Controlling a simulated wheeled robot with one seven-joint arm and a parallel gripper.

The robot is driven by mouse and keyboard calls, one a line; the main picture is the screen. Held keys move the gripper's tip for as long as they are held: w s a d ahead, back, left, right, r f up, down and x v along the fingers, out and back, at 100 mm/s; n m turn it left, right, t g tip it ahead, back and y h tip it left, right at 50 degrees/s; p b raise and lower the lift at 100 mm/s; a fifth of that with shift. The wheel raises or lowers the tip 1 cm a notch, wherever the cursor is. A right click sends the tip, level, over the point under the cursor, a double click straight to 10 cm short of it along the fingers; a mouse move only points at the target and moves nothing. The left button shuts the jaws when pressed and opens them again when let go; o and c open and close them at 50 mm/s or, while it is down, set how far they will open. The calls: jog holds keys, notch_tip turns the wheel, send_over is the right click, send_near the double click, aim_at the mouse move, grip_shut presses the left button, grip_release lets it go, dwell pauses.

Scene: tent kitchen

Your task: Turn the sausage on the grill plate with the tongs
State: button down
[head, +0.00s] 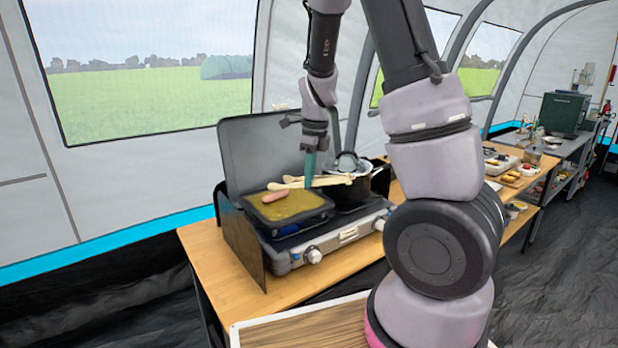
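A pinkish-brown sausage (275,197) lies on the left part of the grill plate (300,208), whose surface is yellowish-green. The plate sits on the left side of a camping stove. Pale wooden tongs (335,181) are held roughly level just above the back of the plate. Their left ends are close above the sausage; I cannot tell whether they touch it. My gripper (310,172) points down from above, with its teal fingers closed around the middle of the tongs. The gap between the fingers is too small to make out.
A dark pot (376,184) stands on the stove's right side, near the tongs' right end. The raised stove lid (255,150) and side windshield (243,243) bound the plate. Bare wooden table (215,258) shows at left. Food containers (500,163) stand farther right.

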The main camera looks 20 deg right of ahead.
jog(key=shift+s+d, duration=0.35)
jog(key=shift+s, duration=0.45)
dwell(0.8)
notch_tip(320, 180, up, 7)
dwell(1.0)
